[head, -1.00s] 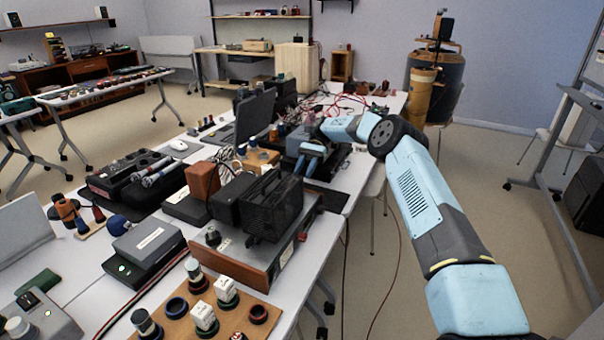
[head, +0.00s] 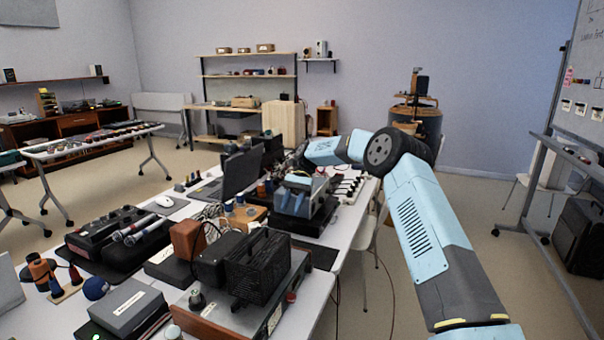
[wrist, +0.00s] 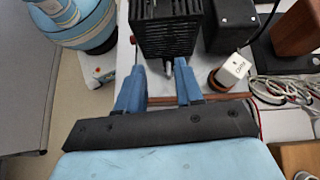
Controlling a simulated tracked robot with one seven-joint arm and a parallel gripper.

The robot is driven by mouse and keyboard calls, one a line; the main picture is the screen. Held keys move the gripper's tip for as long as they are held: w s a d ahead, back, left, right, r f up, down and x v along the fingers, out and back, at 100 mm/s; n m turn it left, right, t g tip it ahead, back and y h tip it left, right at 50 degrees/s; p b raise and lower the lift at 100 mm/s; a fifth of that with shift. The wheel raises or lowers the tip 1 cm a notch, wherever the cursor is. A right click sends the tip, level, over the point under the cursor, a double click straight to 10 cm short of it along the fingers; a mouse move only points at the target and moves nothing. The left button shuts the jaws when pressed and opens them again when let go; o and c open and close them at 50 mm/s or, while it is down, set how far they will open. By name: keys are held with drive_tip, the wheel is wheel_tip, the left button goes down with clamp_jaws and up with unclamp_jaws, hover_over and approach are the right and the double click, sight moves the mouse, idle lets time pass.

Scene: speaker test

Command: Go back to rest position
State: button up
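My gripper (head: 291,207) shows in the head view as blue fingers above the table, behind the black grille-sided box (head: 258,268). My arm reaches from the lower right up to a dark round joint, then left to the gripper. In the wrist view my gripper (wrist: 160,68) has two blue fingers spread apart with a gap between them. Nothing is visibly held. The black grille-sided box (wrist: 168,28) lies beyond the fingertips. A small silver part shows between the tips; I cannot tell how far off it is.
The long white table (head: 318,298) is crowded. A brown box (head: 187,239), a grey box (head: 126,308) and a monitor (head: 241,172) stand on it. A white cube (wrist: 236,64) is near the fingers in the wrist view. Floor is open right of the table; a whiteboard stand (head: 540,185) is beyond.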

drive_tip(key=s+d+r+n+t+h, duration=0.1)
drive_tip(key=s+d+r+t, duration=0.4)
drive_tip(key=s+r, duration=0.45)
drive_tip(key=s+d+r+n+t+h, duration=0.1)
drive_tip(key=s+d+r+t+h, duration=0.15)
drive_tip(key=s+d+r, duration=0.6)
drive_tip(key=s+d+t, duration=0.4)
drive_tip(key=s+d, duration=0.3)
drive_tip(key=s, duration=0.6)
drive_tip(key=s+d+r+n+t, duration=0.1)
drive_tip(key=s+d+t, duration=0.3)
drive_tip(key=s, duration=0.9)
drive_tip(key=d, duration=0.2)
drive_tip(key=shift+s+d+r, duration=0.2)
drive_tip(key=shift+s+d, duration=0.15)
